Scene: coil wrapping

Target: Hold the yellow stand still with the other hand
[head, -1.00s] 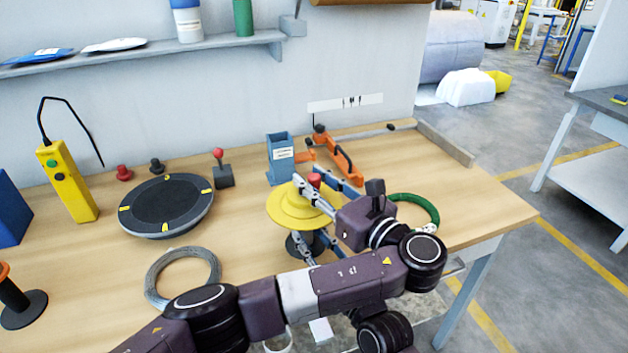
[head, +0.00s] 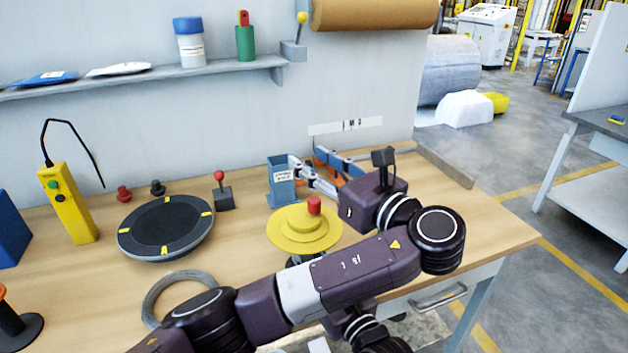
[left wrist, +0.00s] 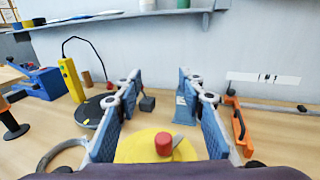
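The yellow stand (head: 283,233), a round yellow disc with a raised hub and a red knob (head: 314,205), stands on the wooden table near its front edge. It also shows low in the left wrist view (left wrist: 134,148). My left gripper (head: 306,157) is open and empty, its blue-padded fingers spread. It is above and behind the stand, with the fingers pointing toward the back wall. In the left wrist view the fingers (left wrist: 165,88) stand wide apart, with the disc and knob below and between them. Neither finger appears to touch the stand. My right gripper is not in view.
A blue-grey holder (head: 281,185) and an orange clamp (left wrist: 240,128) stand near the fingers. A black turntable (head: 165,226), a small red-knobbed lever (head: 223,195) and a grey wire coil (head: 157,296) lie to the left. A shelf (head: 230,72) runs above the table.

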